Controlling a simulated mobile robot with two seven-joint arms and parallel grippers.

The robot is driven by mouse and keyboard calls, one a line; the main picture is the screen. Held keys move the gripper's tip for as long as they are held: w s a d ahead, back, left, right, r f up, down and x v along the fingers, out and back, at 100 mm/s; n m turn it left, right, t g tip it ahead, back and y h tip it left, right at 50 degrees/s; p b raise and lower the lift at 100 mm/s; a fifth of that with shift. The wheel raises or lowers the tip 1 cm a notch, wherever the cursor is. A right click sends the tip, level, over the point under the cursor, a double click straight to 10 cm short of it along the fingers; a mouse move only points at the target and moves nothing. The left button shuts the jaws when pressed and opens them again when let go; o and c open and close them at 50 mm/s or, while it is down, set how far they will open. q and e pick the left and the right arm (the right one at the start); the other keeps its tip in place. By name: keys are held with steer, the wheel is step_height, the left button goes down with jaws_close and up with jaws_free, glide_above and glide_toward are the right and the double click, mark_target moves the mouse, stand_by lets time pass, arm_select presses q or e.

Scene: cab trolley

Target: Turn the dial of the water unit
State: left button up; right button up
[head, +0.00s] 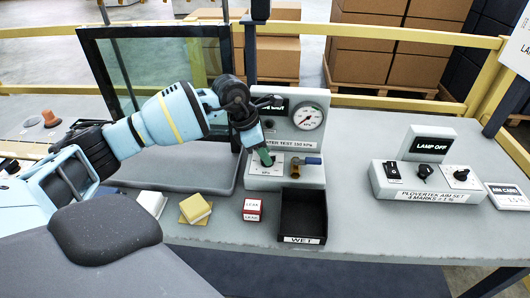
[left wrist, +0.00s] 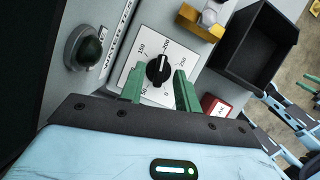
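The water unit (head: 262,183) stands on the table, with a round gauge (head: 308,116) on its upright panel. In the left wrist view its black dial (left wrist: 158,70) sits on a white scale plate, its white mark toward the upper part of the scale. My left gripper (head: 266,158) points down at the dial, which is hidden behind it in the head view. Its green fingers (left wrist: 160,88) are apart, one on each side of the dial in the picture; I see no clear contact. Part of my right gripper (left wrist: 306,96) seems to show at the right edge of the left wrist view.
A black tray (head: 303,222) marked WET, a red-and-white block (head: 252,210) and a yellow block (head: 195,208) stand in front. A lamp unit (head: 425,183) is at right. A framed pane (head: 160,110) stands behind my left arm.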

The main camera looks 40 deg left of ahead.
arm_select(q)
steer(key=v, duration=0.7)
steer(key=shift+s, duration=0.1)
stand_by(0.5)
